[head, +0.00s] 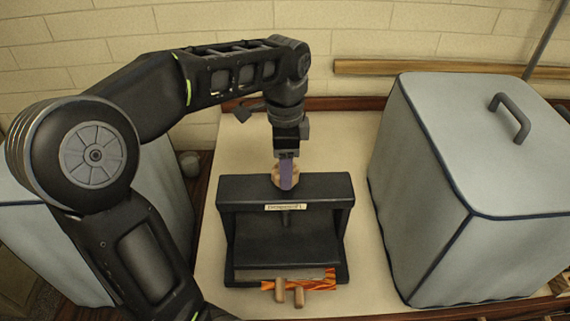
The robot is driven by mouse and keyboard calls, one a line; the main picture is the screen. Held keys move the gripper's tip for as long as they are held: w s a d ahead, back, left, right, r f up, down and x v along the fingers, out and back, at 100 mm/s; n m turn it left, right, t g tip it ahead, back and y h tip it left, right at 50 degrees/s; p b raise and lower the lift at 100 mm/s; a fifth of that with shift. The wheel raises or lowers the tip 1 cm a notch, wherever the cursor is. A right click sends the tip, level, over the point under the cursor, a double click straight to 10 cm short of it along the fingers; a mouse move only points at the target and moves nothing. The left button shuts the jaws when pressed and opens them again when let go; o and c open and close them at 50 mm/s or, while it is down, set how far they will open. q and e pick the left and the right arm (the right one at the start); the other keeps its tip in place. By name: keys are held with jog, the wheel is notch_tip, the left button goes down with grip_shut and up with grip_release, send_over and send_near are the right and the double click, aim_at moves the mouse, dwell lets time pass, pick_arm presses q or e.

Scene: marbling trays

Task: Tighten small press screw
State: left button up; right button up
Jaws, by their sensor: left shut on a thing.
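The small press (240,192) is a black frame with a top crossbar, two sides and a base, standing on the light table top. A small label (285,206) is on its front crossbar. The press screw's tan, wooden-looking knob (276,180) shows above the crossbar. My left gripper (287,176) reaches down from behind and above, and is shut on the knob. Its fingers hide part of the knob. Below the crossbar, a short dark screw shaft (285,219) shows above a dark plate (283,250). My right gripper is not in view.
An orange-patterned piece (318,283) and two small wooden pegs (298,297) lie at the press's front edge. A large grey covered box with a handle (430,180) stands close on the right. Another grey box (165,185) is at left, partly behind my arm. A brick wall closes the back.

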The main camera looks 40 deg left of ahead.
pick_arm(q)
jog(key=shift+m, duration=1.3)
jog(key=o, duration=1.4)
jog(key=shift+r, duration=0.45)
notch_tip(320, 180, up, 6)
jog(key=p, duration=0.2)
jog(key=shift+p, duration=0.4)
jog(key=shift+r+p, duration=0.5)
jog(key=shift+p, duration=0.1)
